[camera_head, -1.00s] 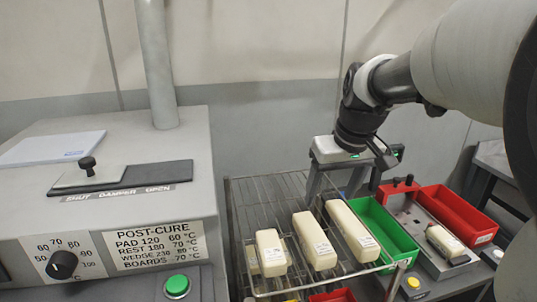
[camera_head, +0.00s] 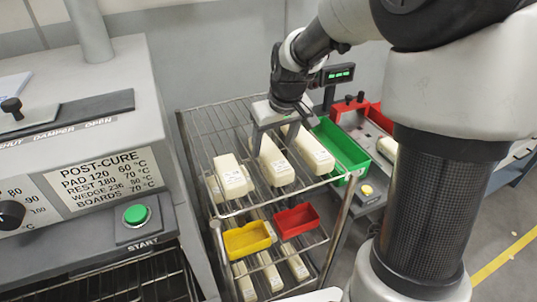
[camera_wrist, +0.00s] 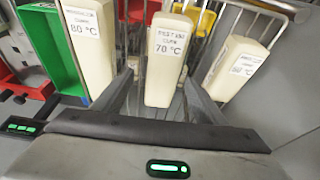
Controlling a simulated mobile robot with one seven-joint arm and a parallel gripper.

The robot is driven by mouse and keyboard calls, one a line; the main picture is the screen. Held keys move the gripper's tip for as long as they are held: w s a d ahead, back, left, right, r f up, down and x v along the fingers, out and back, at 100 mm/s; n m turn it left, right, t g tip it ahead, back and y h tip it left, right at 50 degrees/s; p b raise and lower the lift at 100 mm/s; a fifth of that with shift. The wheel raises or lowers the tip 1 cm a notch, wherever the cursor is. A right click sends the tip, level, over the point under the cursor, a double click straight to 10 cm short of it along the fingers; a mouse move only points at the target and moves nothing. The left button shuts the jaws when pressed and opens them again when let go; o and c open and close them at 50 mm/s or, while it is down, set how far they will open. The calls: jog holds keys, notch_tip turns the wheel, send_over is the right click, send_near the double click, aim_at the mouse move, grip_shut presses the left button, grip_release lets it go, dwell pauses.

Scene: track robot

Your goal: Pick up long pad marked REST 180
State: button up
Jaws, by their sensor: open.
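The long pad marked REST 180 (camera_wrist: 164,62) is cream, with a white label reading 70 °C. It is the middle pad of the row on the rack's top shelf and also shows in the head view (camera_head: 277,168). My gripper (camera_wrist: 160,92) is open, with one finger on each side of this pad's near end. In the head view my gripper (camera_head: 275,140) is over the far end of the pad. I cannot tell whether the fingers touch it or how low they reach.
A pad marked 80 °C (camera_wrist: 92,45) and one marked 60 °C (camera_wrist: 236,68) flank it closely. A green bin (camera_head: 340,148) is right of the rack. A yellow bin (camera_head: 247,239), a red bin (camera_head: 297,220) and several pads are lower. The oven (camera_head: 130,110) stands left.

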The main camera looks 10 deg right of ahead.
aim_at(270, 151)
jog(key=x, duration=0.4)
jog(key=shift+s+a, duration=0.1)
jog(key=shift+a, duration=0.1)
jog(key=c, duration=1.1)
